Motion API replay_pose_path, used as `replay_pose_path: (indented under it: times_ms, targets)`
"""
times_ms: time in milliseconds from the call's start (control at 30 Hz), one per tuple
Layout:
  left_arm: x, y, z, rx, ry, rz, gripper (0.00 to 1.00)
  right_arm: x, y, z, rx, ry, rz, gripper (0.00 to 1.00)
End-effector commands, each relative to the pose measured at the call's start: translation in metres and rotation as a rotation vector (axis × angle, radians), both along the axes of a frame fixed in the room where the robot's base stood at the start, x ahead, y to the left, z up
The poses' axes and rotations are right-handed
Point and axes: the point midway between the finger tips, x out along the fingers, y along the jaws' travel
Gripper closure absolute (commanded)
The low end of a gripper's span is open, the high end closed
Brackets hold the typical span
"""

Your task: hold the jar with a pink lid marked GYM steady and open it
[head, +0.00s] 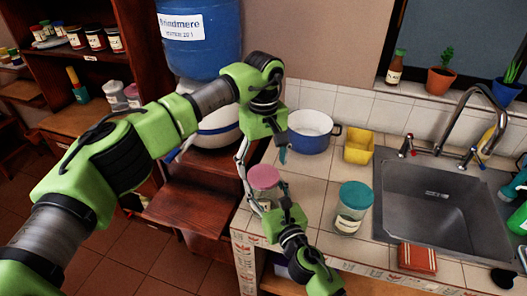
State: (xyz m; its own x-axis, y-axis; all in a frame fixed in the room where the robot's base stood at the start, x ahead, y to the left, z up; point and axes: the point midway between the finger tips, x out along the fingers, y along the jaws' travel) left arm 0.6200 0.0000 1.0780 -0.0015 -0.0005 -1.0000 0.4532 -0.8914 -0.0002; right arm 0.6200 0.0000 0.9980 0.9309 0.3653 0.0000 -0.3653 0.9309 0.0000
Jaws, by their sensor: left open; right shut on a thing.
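The jar with a pink lid (264,175) stands on the tiled counter near its left edge. Its clear body is mostly hidden by my grippers, and no marking can be read. My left gripper (266,168) reaches down over the jar from above, its fingers spread and open around the lid. I cannot tell whether they touch it. My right gripper (274,208) comes in from the bottom, low at the front of the jar, and is shut on the jar body. The exact contact is partly hidden.
A jar with a teal lid (354,197) stands close by on the right. A blue barrel (205,55) stands behind my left arm.

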Motion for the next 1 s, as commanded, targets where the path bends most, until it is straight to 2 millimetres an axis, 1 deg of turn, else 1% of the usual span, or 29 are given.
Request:
replay_pose_path:
  times_ms: [33,100,200,300,533,567,600,700,900,1000]
  targets:
    - [0.000,0.000,-0.007,0.000,0.002,0.000,0.26,0.000,0.000,-0.001,-0.001,0.002,0.000,1.00]
    - [0.000,0.000,-0.015,0.001,0.000,0.001,0.26,0.000,0.000,-0.001,-0.001,0.002,0.000,1.00]
    - [0.000,0.000,-0.022,0.000,0.000,0.001,0.26,0.000,0.000,-0.001,-0.001,0.002,0.000,1.00]
    - [0.000,0.000,-0.026,0.000,0.000,0.001,0.26,0.000,0.000,-0.001,-0.001,0.002,0.000,1.00]
    - [0.000,0.000,-0.026,0.000,-0.001,0.001,0.26,0.000,0.000,-0.001,-0.001,0.002,0.000,1.00]
    - [0.000,0.000,-0.026,0.000,-0.001,0.001,0.31,0.000,0.000,-0.001,-0.001,0.002,0.000,1.00]
    - [0.000,0.000,-0.026,0.000,-0.001,0.001,0.42,0.000,0.000,-0.001,-0.001,0.002,0.000,1.00]
    - [0.000,0.000,-0.026,0.000,-0.001,0.001,0.66,0.000,0.000,-0.001,-0.001,0.002,0.000,1.00]
    - [0.000,0.000,-0.026,0.000,-0.001,0.007,0.66,0.000,0.000,-0.001,-0.001,0.002,0.000,1.00]
    - [0.000,0.000,-0.026,0.001,-0.001,0.069,0.66,0.000,0.000,-0.001,-0.001,0.002,0.000,1.00]
